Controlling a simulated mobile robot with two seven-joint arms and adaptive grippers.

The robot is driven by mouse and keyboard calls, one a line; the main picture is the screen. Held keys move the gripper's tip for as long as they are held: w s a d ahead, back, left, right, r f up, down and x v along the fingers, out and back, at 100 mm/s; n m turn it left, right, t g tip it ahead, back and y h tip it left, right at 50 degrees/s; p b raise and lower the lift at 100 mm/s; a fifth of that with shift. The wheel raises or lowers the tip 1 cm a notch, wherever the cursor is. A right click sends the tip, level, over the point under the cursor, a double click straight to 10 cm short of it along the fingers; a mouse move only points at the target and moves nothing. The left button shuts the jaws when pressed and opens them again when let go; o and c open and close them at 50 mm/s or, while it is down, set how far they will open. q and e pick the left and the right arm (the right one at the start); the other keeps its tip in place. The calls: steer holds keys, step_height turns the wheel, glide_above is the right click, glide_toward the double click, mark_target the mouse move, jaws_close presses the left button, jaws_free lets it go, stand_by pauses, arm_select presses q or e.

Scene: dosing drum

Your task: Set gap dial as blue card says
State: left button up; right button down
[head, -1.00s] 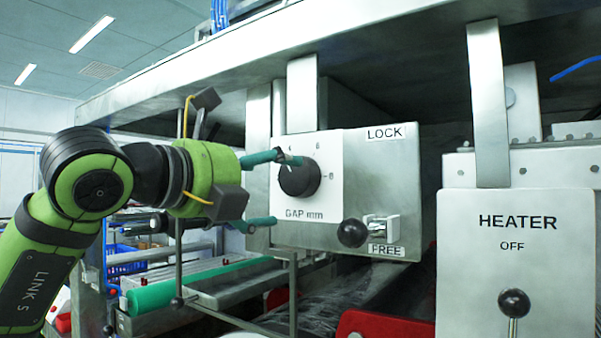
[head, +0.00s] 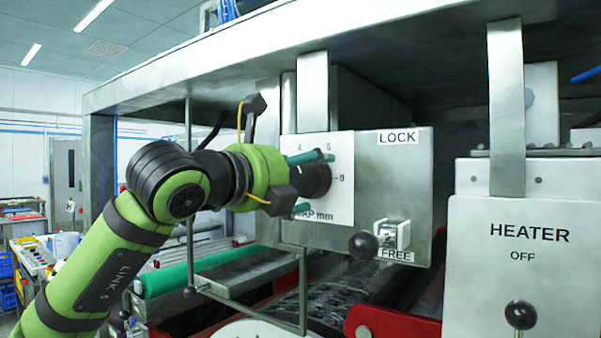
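The black gap dial (head: 319,182) sits on a white plate (head: 342,203) marked "GAP mm", its lettering partly covered. Figures show above the dial and at its right; its pointer cannot be made out. My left gripper (head: 312,184) comes in from the left with its green fingers apart. The upper finger crosses in front of the dial's top and the lower one is below its lower left. I cannot tell whether either finger touches the dial. No blue card can be made out. My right gripper is out of view.
Right of the dial, a black ball knob (head: 362,243) and a small latch (head: 391,234) sit by the "FREE" label, with "LOCK" above. A heater panel (head: 522,270) marked "OFF" stands farther right. A metal beam (head: 400,45) runs overhead; a green roller (head: 190,272) lies below.

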arm_select(q)
steer(key=c, duration=0.6)
steer(key=shift+c, duration=0.4)
steer(key=shift+r, duration=0.1)
